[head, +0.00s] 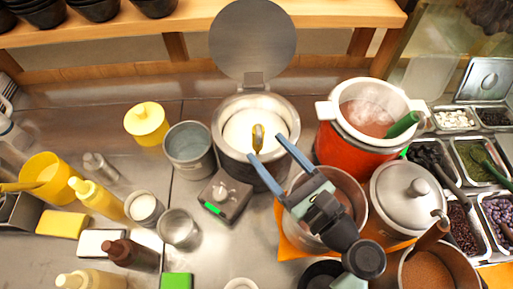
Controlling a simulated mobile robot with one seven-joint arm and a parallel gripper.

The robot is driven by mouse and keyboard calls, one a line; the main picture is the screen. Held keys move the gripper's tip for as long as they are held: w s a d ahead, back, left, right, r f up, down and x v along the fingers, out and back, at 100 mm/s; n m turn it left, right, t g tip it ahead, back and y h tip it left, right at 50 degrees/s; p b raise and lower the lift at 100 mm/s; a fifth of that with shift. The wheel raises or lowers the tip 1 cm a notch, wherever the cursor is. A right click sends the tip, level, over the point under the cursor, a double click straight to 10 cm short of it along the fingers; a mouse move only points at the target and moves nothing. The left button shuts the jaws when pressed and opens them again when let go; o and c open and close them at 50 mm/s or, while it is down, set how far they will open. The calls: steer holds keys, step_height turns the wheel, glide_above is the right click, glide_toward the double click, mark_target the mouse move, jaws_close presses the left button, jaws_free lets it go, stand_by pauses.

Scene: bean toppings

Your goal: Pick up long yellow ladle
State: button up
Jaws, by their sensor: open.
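A yellow ladle (258,136) stands in the white contents of an open steel pot (222,135) at the centre of the head view. Its upper part shows as a short yellow piece; its lower end is hidden in the white contents. My gripper (266,147) has its two blue fingers apart, reaching over the pot's near rim. The ladle shows beside and just beyond the left fingertip; I cannot tell whether they touch. Nothing is held between the fingers. Another yellow handle (20,187) sticks out of a yellow container (62,168) at the far left.
A red pot (345,143) with a green handle stands right of the steel pot. A lidded pot (405,195) and topping trays (470,250) lie further right. A grey control box (224,196) and metal cup (188,149) stand left. The raised lid (252,40) is behind.

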steer(key=shift+x, duration=1.1)
steer(key=x, duration=0.1)
steer(key=p+x, duration=0.1)
steer(key=x, duration=0.1)
steer(key=p+x, duration=0.1)
steer(key=x, duration=0.1)
steer(key=shift+w+a+r, duration=0.15)
steer(key=shift+a+r, duration=0.1)
steer(key=shift+r, duration=0.1)
steer(key=shift+c, duration=0.2)
jaws_close()
